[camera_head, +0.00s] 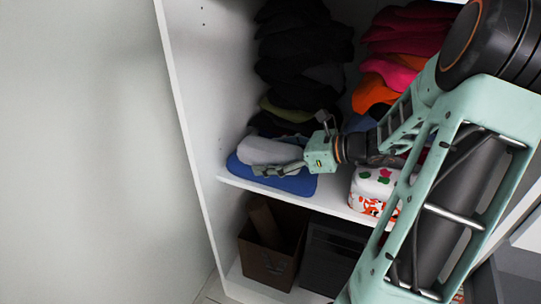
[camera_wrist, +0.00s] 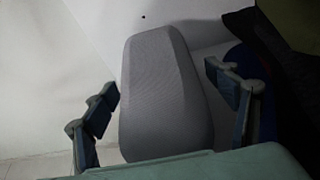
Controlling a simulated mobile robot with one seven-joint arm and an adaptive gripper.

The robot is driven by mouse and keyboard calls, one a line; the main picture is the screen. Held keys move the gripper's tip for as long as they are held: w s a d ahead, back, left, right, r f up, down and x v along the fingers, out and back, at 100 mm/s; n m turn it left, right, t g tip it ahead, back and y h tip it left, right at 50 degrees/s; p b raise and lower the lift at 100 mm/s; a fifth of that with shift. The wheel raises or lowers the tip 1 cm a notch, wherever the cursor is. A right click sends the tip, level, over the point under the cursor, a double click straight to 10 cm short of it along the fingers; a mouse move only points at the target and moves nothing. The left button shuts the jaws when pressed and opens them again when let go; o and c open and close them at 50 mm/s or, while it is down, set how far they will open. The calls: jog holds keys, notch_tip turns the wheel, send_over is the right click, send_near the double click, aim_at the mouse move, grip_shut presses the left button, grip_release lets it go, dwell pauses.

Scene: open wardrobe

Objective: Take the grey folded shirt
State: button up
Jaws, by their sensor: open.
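The grey folded shirt (camera_head: 268,150) lies on top of a blue folded garment (camera_head: 290,183) at the left front of the wardrobe shelf. In the wrist view the grey shirt (camera_wrist: 165,95) fills the middle, between the two fingers. My gripper (camera_head: 280,170) is at the shirt's front edge in the head view, partly overlapping it and the blue garment. In the wrist view my gripper (camera_wrist: 168,98) is open, with one finger on each side of the shirt. I cannot tell whether the fingers touch it.
A pile of dark clothes (camera_head: 300,55) stands behind the shirt. A red and orange pile (camera_head: 400,50) is to the right. A patterned white item (camera_head: 373,185) lies right of the gripper. The wardrobe's white side wall (camera_head: 195,90) is close on the left. A brown box (camera_head: 268,260) stands below.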

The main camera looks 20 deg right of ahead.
jog(key=c, duration=1.2)
jog(key=shift+o, duration=0.2)
jog(key=shift+r, duration=0.1)
